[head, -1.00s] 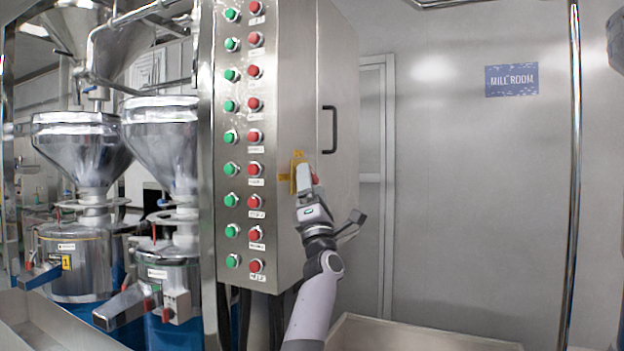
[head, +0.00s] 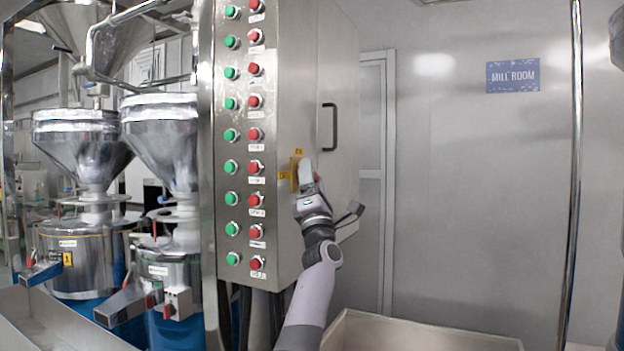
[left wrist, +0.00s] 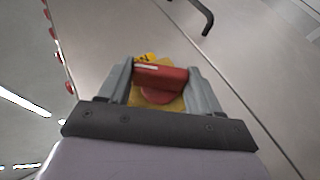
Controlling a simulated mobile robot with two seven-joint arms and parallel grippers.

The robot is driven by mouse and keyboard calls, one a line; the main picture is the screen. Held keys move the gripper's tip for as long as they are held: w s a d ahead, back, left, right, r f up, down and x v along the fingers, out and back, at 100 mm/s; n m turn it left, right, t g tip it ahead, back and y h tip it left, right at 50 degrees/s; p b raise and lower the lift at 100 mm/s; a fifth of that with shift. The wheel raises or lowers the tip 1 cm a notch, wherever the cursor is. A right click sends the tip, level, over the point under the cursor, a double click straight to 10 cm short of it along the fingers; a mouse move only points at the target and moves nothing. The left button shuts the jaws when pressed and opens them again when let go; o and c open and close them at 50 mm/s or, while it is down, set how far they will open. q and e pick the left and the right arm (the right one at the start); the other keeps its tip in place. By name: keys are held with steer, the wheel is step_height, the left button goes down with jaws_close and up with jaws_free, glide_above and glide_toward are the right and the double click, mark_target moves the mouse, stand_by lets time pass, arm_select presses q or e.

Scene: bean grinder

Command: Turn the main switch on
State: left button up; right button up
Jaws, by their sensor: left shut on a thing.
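The main switch is a red rotary handle (left wrist: 160,77) on a yellow plate (head: 294,174), mounted on the side face of the steel control cabinet. My left gripper (head: 305,170) is at this switch. In the left wrist view, the fingers of my left gripper (left wrist: 160,80) sit on either side of the red handle and are shut on it. A round red base shows below the handle, and part of the yellow plate shows around it. In the head view the gripper hides most of the handle. My right gripper is not in view.
The cabinet (head: 300,60) has green and red buttons on its front and a black door handle (head: 330,128) near the switch. Steel grinders with hoppers (head: 82,150) stand at the left. A vertical pole (head: 575,180) stands at the right. A pale tray edge (head: 420,330) lies low.

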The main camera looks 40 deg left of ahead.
arm_select(q)
steer(key=shift+r+m+t+h+p, duration=0.3)
steer(key=shift+m+h+p, duration=0.1)
steer(key=shift+p, duration=0.4)
steer(key=m+h+p, duration=0.1)
steer(key=p, duration=0.1)
steer(key=m+h+p, duration=0.1)
steer(key=p, duration=0.1)
steer(key=m+h+p, duration=0.1)
steer(key=p, duration=0.1)
steer(key=shift+s+d+r+h, duration=0.15)
steer(key=shift+r+h, duration=0.1)
steer(key=shift+h, duration=0.15)
steer(key=shift+m+h+p, duration=0.3)
steer(key=shift+h+p, duration=0.1)
steer(key=shift+m+h, duration=0.5)
steer(key=shift+h, duration=0.2)
steer(key=shift+r+m+g+h, duration=0.15)
steer(key=shift+m+g+h, duration=1.05)
steer(key=shift+g+h, duration=0.45)
steer(key=shift+h, duration=0.25)
steer(key=o, duration=1.1)
steer(key=shift+c, duration=0.2)
